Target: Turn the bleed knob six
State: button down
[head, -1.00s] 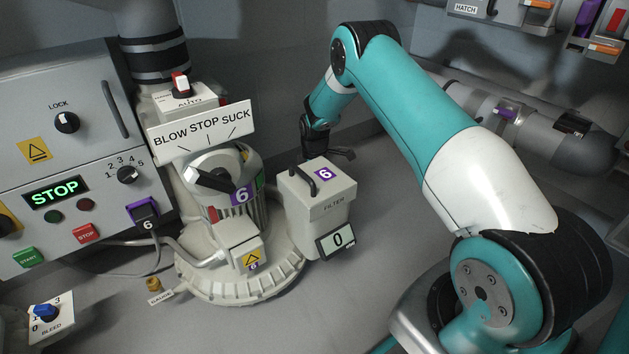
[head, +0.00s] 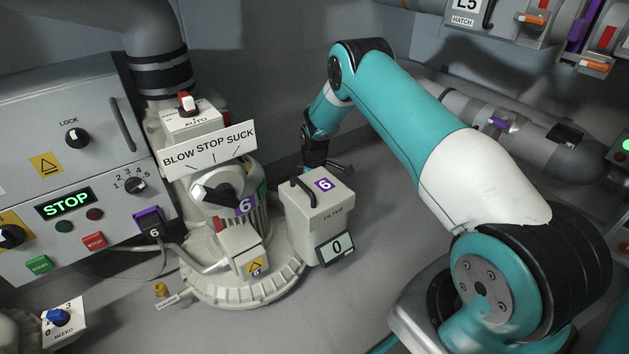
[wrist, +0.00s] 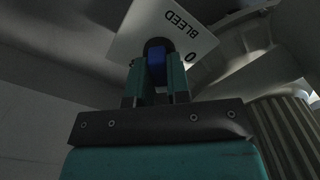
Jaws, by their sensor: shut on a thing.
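The bleed plate (wrist: 165,32) shows upside down at the top of the wrist view, with the word BLEED and a 0 readable. My gripper (wrist: 157,58) is shut on a blue knob (wrist: 157,72) in front of this plate, one finger on each side. The knob's pointer and exact setting are hidden by the fingers. In the head view my gripper (head: 338,167) is partly hidden behind the filter box (head: 317,210) marked 6, and the held knob is out of sight there. The blower (head: 238,215) beside the box also carries a 6.
Another blue bleed knob (head: 58,316) sits at the lower left of the head view. The control panel (head: 70,165) at left shows STOP. A pipe (head: 500,125) runs behind my arm. The floor right of the filter box is clear.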

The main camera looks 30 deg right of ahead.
jog(key=m+p, duration=0.2)
jog(key=m, duration=0.2)
jog(key=shift+r+m, duration=0.15)
jog(key=shift+m, duration=0.15)
jog(key=m+p, duration=0.2)
jog(key=m, duration=0.3)
jog(key=shift+d, duration=0.15)
dwell(0.3)
jog(key=c, duration=1.1)
grip_release()
notch_tip(320, 180, up, 17)
jog(key=p, duration=0.8)
jog(key=shift+r, duration=0.1)
